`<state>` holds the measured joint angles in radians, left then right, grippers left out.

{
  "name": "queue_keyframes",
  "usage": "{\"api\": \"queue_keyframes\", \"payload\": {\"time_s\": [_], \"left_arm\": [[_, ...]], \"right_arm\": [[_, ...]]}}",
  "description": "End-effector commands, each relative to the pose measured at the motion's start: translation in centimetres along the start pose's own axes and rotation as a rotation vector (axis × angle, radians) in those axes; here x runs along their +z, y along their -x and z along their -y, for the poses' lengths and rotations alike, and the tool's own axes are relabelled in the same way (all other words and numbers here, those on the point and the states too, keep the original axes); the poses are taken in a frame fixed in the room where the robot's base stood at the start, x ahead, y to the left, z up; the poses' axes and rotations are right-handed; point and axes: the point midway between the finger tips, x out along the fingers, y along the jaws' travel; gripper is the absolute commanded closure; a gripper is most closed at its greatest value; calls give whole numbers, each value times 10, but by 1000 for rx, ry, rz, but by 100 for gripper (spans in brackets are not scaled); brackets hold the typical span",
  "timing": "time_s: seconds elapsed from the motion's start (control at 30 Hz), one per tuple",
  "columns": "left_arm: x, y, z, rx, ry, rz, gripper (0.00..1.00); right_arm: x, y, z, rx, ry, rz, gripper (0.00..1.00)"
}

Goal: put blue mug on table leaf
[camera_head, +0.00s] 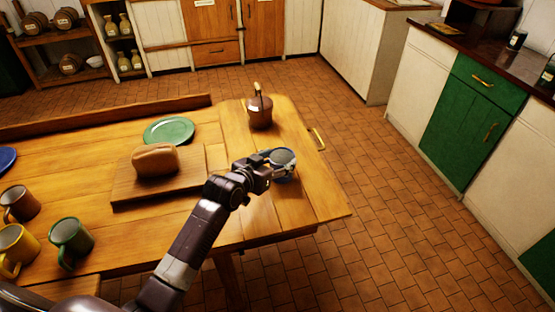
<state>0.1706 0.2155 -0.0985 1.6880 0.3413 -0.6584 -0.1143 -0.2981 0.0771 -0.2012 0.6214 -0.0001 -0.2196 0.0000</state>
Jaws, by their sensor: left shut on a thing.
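The blue mug (284,174) is at the right end of the wooden table, over or on the table leaf (314,197). Its rim and part of its blue side show; the rest is hidden by my gripper. My left gripper (265,170) is shut on the blue mug from its left side. I cannot tell whether the mug's base touches the leaf. My right gripper is not in view.
A brown kettle (260,112) stands behind the mug. A bread loaf (155,159) lies on a cutting board (125,193), with a green plate (169,131) behind. Brown, yellow and green mugs (71,240) stand at left. The leaf's front right corner is clear.

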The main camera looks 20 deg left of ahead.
Motion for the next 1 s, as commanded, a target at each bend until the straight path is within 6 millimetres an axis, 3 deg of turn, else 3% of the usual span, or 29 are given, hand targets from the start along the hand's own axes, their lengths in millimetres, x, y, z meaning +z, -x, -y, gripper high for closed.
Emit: {"api": "queue_keyframes", "payload": {"time_s": [0.07,0.1,0.27,0.67,1.0], "left_arm": [[-1,0,0,0,0,-2,89],[1,0,0,0,0,0,42],[0,0,0,0,0,0,26],[0,6,1,-1,-1,1,26],[0,62,0,0,-2,0,26]], "right_arm": [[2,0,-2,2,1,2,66],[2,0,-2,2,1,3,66],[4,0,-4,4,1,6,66],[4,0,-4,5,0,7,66],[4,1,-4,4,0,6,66]]}}
